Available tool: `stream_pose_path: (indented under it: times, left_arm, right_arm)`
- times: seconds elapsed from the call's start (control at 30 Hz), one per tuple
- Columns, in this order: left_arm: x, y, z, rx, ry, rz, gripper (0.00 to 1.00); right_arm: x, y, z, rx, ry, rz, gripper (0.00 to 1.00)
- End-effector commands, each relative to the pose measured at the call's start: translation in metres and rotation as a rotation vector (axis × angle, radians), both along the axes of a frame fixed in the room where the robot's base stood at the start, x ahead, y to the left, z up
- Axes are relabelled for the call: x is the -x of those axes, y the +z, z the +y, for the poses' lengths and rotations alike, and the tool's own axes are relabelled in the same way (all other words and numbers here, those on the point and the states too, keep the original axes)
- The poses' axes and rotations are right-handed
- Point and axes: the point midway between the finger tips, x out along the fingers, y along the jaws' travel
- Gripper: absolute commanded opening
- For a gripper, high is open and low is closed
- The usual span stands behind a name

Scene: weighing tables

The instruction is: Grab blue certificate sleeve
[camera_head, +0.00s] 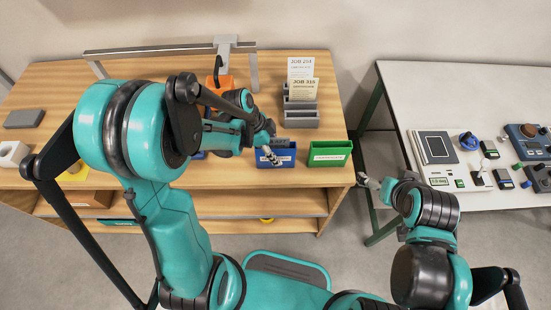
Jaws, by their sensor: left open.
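I cannot make out a blue certificate sleeve for certain. A blue bin (288,159) with a white label stands at the front of the wooden table, and anything inside it is too small to tell. My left gripper (271,156) is open and reaches over the blue bin, hiding part of it. A small blue patch (199,155) shows beside my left arm, mostly hidden. My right gripper (366,181) hangs in the gap between the tables, away from the bins; its jaws are too small to read.
A green labelled bin (330,153) stands right of the blue one. Behind is a grey rack (302,117) with job cards (301,78). An orange object (222,86) stands further back. The white table (405,85) at right holds a scale (436,146) and several small devices.

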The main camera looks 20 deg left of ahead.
Motion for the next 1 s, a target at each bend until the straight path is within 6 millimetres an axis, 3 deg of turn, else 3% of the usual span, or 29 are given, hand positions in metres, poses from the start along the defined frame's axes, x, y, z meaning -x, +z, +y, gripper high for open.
stream_pose_path:
  times: [0.63,0.67,0.83,1.0]
  left_arm:
    - [0.0001,-0.0043,0.0,0.0,0.0,0.0,0.5]
    - [0.0001,-0.0043,0.0,0.0,0.0,0.0,0.45]
    - [0.0001,-0.0044,0.0,0.0,0.0,0.0,0.0]
    - [0.0001,-0.0044,0.0,0.0,0.0,0.0,0.0]
  right_arm:
    - [0.0,-0.0059,0.0,0.0,0.0,0.0,1.0]
    - [0.0,-0.0059,0.0,0.0,0.0,0.0,1.0]
    - [0.0001,-0.0059,0.0,0.0,0.0,0.0,1.0]
    - [0.0,-0.0059,0.0,0.0,0.0,0.0,1.0]
